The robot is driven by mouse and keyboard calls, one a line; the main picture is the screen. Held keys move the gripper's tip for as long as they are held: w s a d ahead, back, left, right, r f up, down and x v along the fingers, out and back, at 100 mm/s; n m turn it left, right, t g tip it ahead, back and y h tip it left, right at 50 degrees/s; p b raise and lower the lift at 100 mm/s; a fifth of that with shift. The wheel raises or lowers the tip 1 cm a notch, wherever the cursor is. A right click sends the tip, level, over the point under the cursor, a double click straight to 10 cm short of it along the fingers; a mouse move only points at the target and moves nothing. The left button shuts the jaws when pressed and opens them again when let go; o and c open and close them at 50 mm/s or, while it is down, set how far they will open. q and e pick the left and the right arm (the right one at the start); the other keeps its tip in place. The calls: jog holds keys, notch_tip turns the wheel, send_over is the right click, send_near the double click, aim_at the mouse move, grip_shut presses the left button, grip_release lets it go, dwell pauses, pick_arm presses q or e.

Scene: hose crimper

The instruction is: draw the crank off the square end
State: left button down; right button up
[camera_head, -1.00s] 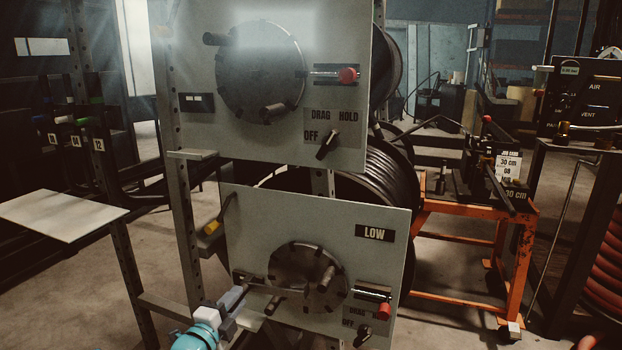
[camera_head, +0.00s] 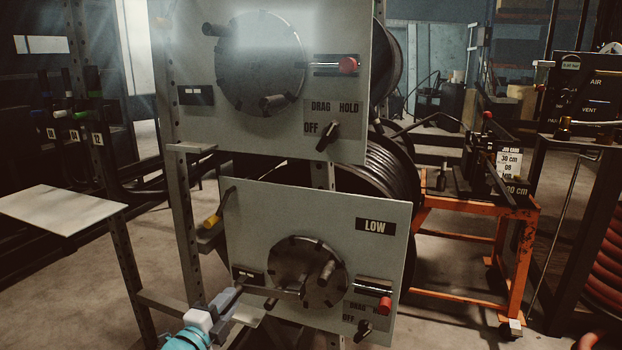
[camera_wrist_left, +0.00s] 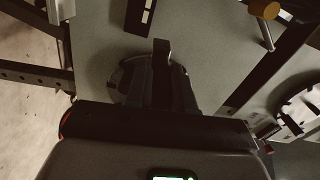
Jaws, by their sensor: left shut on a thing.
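The round dark disc (camera_head: 310,258) of the lower reel sits on the grey panel marked LOW. In the left wrist view, my left gripper's fingers (camera_wrist_left: 160,78) stand close together in front of a dark round part. The square end is not clear in either view; I cannot tell whether the bar touches it. My right gripper is not in view.
A red-knobbed pin (camera_head: 385,304) and a drag switch (camera_head: 364,329) sit right of the disc. A yellow-handled part (camera_head: 211,221) is at the rack's left side. The upper panel (camera_head: 220,140) hangs above. A pale shelf (camera_head: 60,212) is at the left.

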pick_arm(q)
jog(key=shift+s, duration=0.1)
jog(key=shift+b+v, duration=1.3)
jog(key=shift+v, duration=0.4)
jog(key=shift+r, duration=0.1)
